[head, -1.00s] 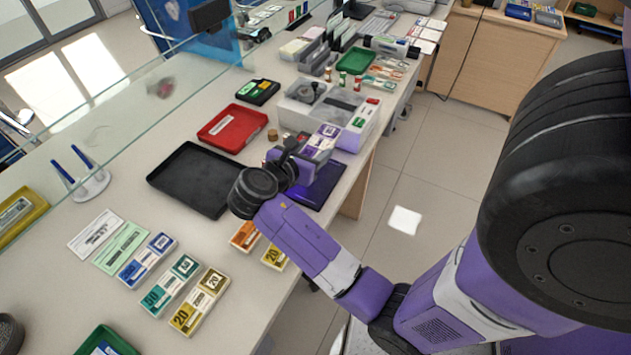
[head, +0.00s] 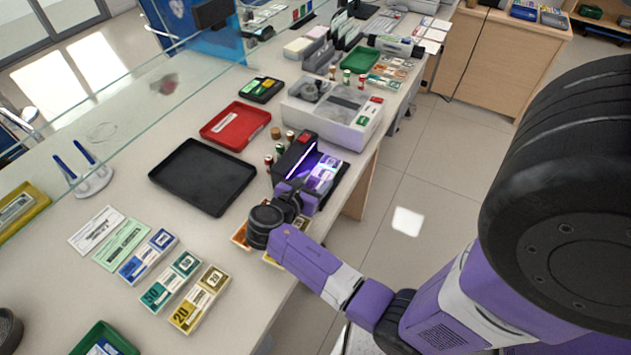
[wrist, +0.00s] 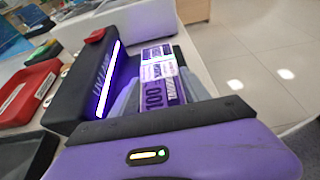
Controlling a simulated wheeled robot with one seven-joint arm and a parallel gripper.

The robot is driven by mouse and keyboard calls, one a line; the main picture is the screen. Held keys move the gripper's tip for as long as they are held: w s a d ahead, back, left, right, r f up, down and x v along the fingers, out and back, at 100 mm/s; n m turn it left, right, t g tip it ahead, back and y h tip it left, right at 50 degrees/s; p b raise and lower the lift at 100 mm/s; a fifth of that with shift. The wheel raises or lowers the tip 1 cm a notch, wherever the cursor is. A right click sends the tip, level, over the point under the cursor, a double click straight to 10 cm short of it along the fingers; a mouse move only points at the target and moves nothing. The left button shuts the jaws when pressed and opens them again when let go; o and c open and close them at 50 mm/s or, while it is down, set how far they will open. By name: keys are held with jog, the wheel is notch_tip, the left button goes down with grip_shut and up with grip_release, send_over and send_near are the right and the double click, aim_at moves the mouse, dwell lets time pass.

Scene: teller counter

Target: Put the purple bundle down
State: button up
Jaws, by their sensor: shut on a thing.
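The purple bundle (head: 324,173), a banded stack marked 100, is between the fingers of my gripper (head: 309,186). In the wrist view the bundle (wrist: 160,75) lies flat beyond the palm, lit purple, with a grey finger on each side. My gripper is shut on it. The bundle is at the open side of a black lamp unit (head: 293,158) with a glowing violet strip, over its dark base plate (head: 341,176). The lamp unit (wrist: 84,80) stands left of the bundle in the wrist view. I cannot tell whether the bundle touches the plate.
Small red and green rolls (head: 268,162) stand left of the lamp unit. A black tray (head: 203,178), a red tray (head: 235,126) and a grey-white machine (head: 333,113) are nearby. Orange and yellow bundles lie partly hidden under my arm. A glass screen runs along the counter's left side.

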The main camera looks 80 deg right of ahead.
jog(key=o, duration=1.4)
jog(key=shift+f, duration=0.1)
jog(key=shift+o, duration=0.2)
jog(key=shift+a+r, duration=0.15)
jog(key=shift+r, duration=0.05)
jog(key=v, duration=1.1)
jog(key=shift+w+a+r, duration=0.1)
jog(key=shift+a+r, duration=0.05)
jog(key=shift+a, duration=0.2)
